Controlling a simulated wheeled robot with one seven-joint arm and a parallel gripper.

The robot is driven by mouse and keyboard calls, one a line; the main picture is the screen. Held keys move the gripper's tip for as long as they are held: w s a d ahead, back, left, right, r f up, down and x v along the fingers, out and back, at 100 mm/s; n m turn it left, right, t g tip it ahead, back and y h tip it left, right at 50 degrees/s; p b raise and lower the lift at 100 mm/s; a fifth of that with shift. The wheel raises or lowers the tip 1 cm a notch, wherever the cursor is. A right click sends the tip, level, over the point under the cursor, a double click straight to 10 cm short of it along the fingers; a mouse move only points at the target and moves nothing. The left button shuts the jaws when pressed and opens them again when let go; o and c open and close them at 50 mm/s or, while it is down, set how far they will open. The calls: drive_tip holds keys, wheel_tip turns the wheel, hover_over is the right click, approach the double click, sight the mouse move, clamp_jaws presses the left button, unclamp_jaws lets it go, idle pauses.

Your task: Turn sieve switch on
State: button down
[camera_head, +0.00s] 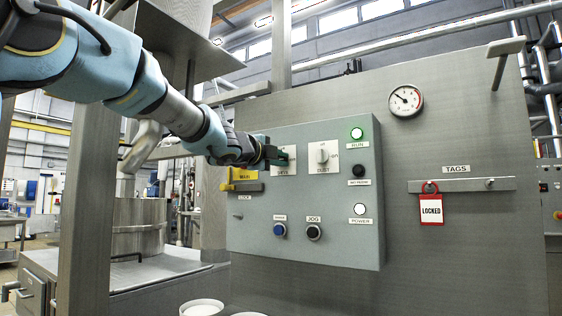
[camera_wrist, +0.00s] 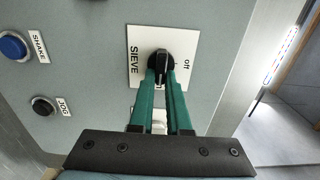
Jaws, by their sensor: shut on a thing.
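The sieve switch is a black knob (camera_wrist: 161,62) on a white plate (camera_wrist: 140,42) marked SIEVE, with "off" written at the plate's right side in the wrist view. My gripper (camera_wrist: 162,78) has two green fingers, one on each side of the knob, and is shut on it. I cannot tell for sure which way the knob points. In the head view my gripper (camera_head: 285,157) is at the left of two white switch plates on the grey control box (camera_head: 345,235). It hides that plate's knob and most of its face.
The second switch (camera_head: 323,156) is close to the right of my gripper. The yellow lock part (camera_head: 243,180) is just below left. Blue (camera_head: 279,230) and black (camera_head: 314,232) buttons sit lower. A red-and-white LOCKED tag (camera_head: 431,209) hangs right.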

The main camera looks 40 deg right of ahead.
drive_tip(key=shift+f, duration=0.1)
drive_tip(key=c, duration=0.9)
unclamp_jaws()
drive_tip(key=b+v, duration=0.1)
drive_tip(key=v, duration=0.9)
drive_tip(key=shift+a, duration=0.4)
